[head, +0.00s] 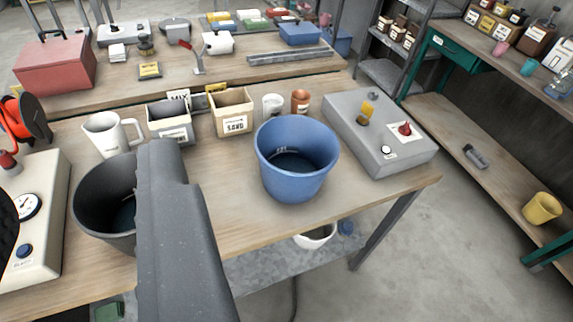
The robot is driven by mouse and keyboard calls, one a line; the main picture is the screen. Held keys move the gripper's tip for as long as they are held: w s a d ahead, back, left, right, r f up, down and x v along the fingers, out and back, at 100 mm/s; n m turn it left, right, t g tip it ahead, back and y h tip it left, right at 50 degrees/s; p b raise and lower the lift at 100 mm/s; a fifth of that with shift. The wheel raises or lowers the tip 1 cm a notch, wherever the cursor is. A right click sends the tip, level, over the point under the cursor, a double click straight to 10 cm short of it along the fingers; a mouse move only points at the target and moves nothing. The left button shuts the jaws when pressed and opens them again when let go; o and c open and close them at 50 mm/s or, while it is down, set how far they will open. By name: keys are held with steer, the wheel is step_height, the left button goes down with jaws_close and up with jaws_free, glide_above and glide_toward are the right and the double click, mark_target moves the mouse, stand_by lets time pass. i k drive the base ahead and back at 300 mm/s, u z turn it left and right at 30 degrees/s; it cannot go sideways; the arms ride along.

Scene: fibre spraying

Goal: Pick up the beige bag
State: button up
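I cannot make out a beige bag in the head view. The nearest beige thing is an open box labelled SAND (232,112), which stands on the workbench behind the blue bucket (296,160). A thick grey link of my own arm rises from the bottom edge and covers part of the bench and of a dark grey bucket (100,205). No gripper fingers show, so I cannot see whether they hold anything.
The workbench (245,200) also carries a white jug (108,135), a grey box (170,124), two small cups and a grey control box (380,132) at right. A gauge unit (30,220) stands at left. Concrete floor (440,235) is clear at right, before another bench.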

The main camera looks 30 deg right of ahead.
mark_target(232, 110)
steer(key=u, duration=0.35)
steer(key=k, duration=0.5)
steer(key=z, duration=0.85)
steer(key=i, duration=2.45)
steer(key=u, duration=0.5)
